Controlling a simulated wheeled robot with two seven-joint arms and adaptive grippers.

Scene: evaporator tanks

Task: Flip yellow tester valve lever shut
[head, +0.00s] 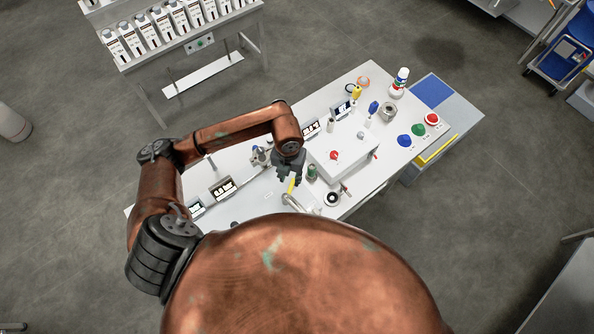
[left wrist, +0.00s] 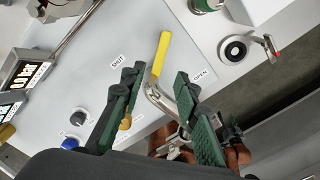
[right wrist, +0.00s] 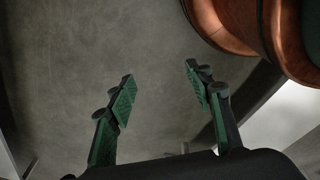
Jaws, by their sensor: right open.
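The yellow tester valve lever (left wrist: 162,54) has a yellow handle on a bent metal stem, and in the head view its handle shows as a small yellow bar (head: 292,186). In the left wrist view it points up, between the SHUT label (left wrist: 118,62) on the left and the OPEN label (left wrist: 201,75) on the right. My left gripper (left wrist: 157,76) is open, with one finger on each side of the lever's stem and gaps to both fingers. It also shows over the bench in the head view (head: 290,176). My right gripper (right wrist: 160,74) is open and empty above the floor.
The white bench (head: 352,80) carries a raised box with a red knob (head: 334,155), displays, and coloured knobs at the right. In the left wrist view, a black round port (left wrist: 235,49) and a small red-tipped lever (left wrist: 271,46) lie right of the yellow lever.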

